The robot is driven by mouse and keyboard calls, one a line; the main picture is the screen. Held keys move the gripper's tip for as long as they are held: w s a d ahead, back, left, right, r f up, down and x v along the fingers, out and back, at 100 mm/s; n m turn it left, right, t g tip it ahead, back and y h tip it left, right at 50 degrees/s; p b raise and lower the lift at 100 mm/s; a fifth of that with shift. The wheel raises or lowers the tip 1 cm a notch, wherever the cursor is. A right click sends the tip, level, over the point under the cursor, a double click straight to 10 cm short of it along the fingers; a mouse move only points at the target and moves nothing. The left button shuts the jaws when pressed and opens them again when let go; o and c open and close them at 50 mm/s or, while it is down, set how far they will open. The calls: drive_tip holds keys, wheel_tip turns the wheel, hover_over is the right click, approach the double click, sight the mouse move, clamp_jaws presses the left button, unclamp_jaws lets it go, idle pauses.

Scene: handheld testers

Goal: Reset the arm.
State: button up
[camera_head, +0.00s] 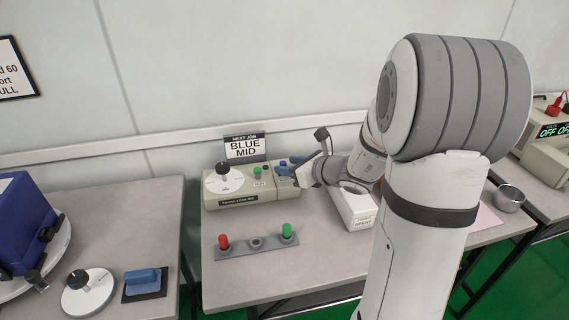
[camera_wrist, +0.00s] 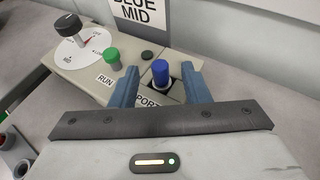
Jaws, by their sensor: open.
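My gripper (camera_head: 288,168) is at the right part of the beige tester (camera_head: 235,201), under the sign (camera_head: 245,148) reading "NEXT JOB BLUE MID". In the wrist view my gripper (camera_wrist: 160,82) is open, with its blue fingers on either side of a blue plug (camera_wrist: 160,73). The plug stands upright in a port of the tester, with visible gaps to both fingers. A green button (camera_wrist: 112,58) marked RUN and a dial with a black knob (camera_wrist: 68,27) are to the left. My arm hides part of the bench behind it.
A grey rack (camera_head: 238,248) in front holds a red plug (camera_head: 223,241) and a green plug (camera_head: 287,230), with an empty-looking socket between. A white box (camera_head: 357,206) stands right of the tester, close to my arm. A metal bowl (camera_head: 508,197) is farther right.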

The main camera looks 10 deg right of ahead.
drive_tip(key=v, duration=0.5)
drive_tip(key=s+a+r+n+g+p, duration=0.7)
drive_tip(key=s+a+r+n+p, duration=0.25)
drive_tip(key=s+n, duration=0.5)
drive_tip(key=s+d+r+n+g+h+p, duration=0.1)
drive_tip(key=s+d+r+n+h+p, duration=0.4)
drive_tip(key=n, duration=1)
wheel_tip(320, 180, up, 3)
drive_tip(key=s+h+p, duration=0.2)
drive_tip(key=shift+s+d+f+g, duration=0.2)
drive_tip(key=shift+s+d+g, duration=0.05)
drive_tip(key=shift+s+g, duration=0.05)
drive_tip(key=shift+c, duration=0.6)
